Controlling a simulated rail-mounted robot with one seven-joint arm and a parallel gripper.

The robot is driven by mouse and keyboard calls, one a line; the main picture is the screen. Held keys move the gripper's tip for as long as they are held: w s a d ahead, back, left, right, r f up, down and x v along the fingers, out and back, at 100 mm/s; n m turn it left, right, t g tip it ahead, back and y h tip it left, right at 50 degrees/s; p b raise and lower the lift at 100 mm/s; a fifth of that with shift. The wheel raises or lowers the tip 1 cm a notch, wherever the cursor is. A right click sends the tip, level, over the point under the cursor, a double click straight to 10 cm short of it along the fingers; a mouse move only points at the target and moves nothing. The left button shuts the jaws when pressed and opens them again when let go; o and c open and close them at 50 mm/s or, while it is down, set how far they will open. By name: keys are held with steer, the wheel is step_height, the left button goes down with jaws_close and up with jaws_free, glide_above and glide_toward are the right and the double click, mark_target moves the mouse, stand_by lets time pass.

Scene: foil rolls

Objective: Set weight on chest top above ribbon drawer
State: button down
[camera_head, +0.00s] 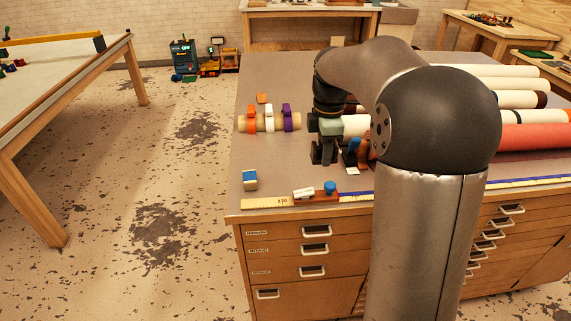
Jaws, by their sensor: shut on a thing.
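The wooden drawer chest (285,251) has a grey top and stacks of drawers with small labels too small to read, so I cannot tell which is the ribbon drawer. My gripper (323,153) points down over the chest top, left of the rolls. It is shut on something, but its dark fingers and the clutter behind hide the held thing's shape. I cannot tell whether it is the weight. A small blue and beige block (250,180) sits apart near the top's front left corner.
A measuring strip (277,203) runs along the front edge. Banded rolls (268,122) lie at left, a red roll (533,136) at right. Bare top shows between the block and banded rolls.

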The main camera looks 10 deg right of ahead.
steer(key=w+a+f+p, duration=0.2)
steer(key=w+a+f, duration=0.2)
steer(key=w, duration=0.3)
steer(key=p, duration=0.1)
glide_above(291, 173)
step_height(291, 173, down, 5)
steer(key=shift+s+r, duration=0.1)
steer(key=shift+r, duration=0.1)
steer(key=shift+f, duration=0.25)
steer(key=shift+w+a+f+p, duration=0.15)
steer(key=shift+f+p, duration=0.25)
steer(key=shift+f, duration=1.2)
steer(key=shift+f, duration=0.1)
steer(key=c, duration=1)
jaws_free()
steer(key=shift+f, duration=0.1)
steer(key=shift+o, duration=0.2)
